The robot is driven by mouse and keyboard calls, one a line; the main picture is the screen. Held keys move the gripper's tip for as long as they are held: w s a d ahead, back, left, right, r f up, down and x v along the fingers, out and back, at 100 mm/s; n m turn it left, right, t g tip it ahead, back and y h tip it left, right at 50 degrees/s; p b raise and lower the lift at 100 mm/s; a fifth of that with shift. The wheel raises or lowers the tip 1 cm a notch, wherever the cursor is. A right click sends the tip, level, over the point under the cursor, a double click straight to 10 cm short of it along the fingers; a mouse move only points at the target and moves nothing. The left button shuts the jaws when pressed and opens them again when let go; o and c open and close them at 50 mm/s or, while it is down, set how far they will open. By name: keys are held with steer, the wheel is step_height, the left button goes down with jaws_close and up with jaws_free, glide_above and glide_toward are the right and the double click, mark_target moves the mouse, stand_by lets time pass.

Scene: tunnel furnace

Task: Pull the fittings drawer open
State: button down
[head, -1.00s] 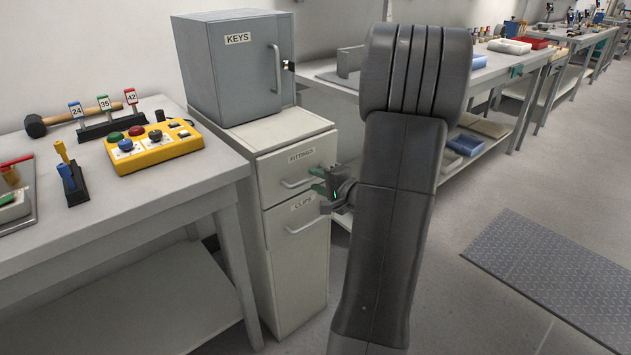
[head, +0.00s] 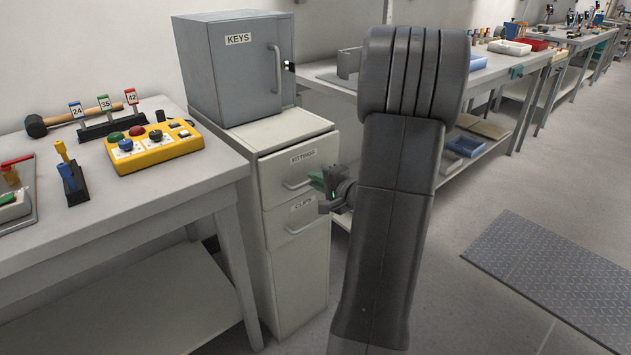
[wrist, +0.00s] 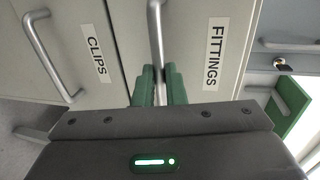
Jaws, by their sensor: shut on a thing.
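The fittings drawer (head: 275,185) is the upper drawer of the pale cabinet, below the cabinet top. Its front appears to stand slightly out from the cabinet. Its bar handle (head: 293,186) also shows in the wrist view (wrist: 155,30). My gripper (head: 317,182) is at the right end of this handle. In the wrist view its green fingers (wrist: 160,84) are shut around the bar, with the FITTINGS label to their right. The fingertips are partly hidden in the head view.
The clips drawer (head: 290,270) is below, with its own handle (wrist: 48,52). A grey KEYS box (head: 235,75) stands on the cabinet. A workbench (head: 130,215) with a yellow button box (head: 155,153) stands at left. Open floor (head: 480,185) lies to the right.

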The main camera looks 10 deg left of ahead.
steer(key=f+b+v, duration=0.2)
steer(key=v, duration=0.8)
steer(key=f+b+v, duration=0.2)
steer(key=b+v, duration=0.1)
steer(key=v, duration=0.8)
steer(key=shift+s+d+f, duration=0.25)
steer(key=shift+s+d, duration=0.2)
steer(key=shift+d, duration=0.2)
steer(key=c, duration=1.5)
jaws_free()
steer(key=shift+d, duration=0.1)
steer(key=p+v, duration=0.2)
steer(key=v, duration=1.1)
steer(key=shift+s+d+p, duration=0.2)
steer(key=shift+d+p, duration=0.05)
steer(key=shift+p, duration=0.05)
steer(key=b+x, duration=0.3)
steer(key=x, duration=1)
steer(key=shift+w+a, duration=0.25)
steer(key=shift+a, duration=0.1)
